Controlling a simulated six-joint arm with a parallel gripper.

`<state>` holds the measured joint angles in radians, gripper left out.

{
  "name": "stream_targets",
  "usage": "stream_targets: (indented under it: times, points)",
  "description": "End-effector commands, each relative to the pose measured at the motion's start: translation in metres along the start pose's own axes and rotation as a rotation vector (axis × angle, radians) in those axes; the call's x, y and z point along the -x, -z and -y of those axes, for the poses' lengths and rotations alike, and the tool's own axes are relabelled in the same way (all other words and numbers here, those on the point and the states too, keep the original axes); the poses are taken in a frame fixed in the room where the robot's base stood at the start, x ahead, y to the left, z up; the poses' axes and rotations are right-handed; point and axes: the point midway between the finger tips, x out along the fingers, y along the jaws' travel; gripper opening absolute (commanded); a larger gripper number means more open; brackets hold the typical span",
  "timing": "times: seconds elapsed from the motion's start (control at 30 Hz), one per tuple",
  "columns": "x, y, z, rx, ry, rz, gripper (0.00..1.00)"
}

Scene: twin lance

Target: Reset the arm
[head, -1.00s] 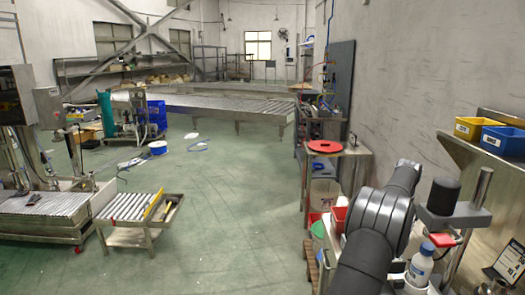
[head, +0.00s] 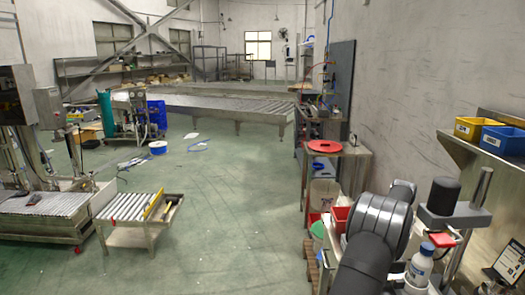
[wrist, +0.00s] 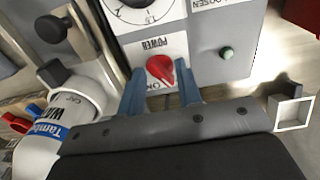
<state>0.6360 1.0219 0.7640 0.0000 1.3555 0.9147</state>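My gripper (wrist: 161,84) shows in the wrist view with two blue-grey fingers spread apart and nothing held between them. Beyond the fingertips is a grey and white control panel (wrist: 205,65) with a red power knob (wrist: 160,69), a dial (wrist: 143,8) and a green button (wrist: 227,53). I cannot tell whether the fingers touch the panel. In the head view my dark arm rises at the lower right, and the gripper is hidden there.
A white bottle with a blue label (head: 420,265) stands close beside my arm; it also shows left of the gripper (wrist: 60,110). Yellow (head: 467,129) and blue (head: 503,140) bins sit on the right shelf. A red disc (head: 325,146) lies on a side table.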

Motion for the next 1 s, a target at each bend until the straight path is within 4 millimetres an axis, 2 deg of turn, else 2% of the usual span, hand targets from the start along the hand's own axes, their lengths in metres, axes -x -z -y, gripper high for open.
stream_targets:
  times: [0.6,0.73,1.0]
  points:
    - [0.000,0.000,0.002,-0.479,0.000,0.000,0.32]
    - [0.000,0.000,0.002,-0.546,0.000,0.000,0.32]
    - [0.014,0.001,0.002,-0.545,0.001,0.000,0.32]
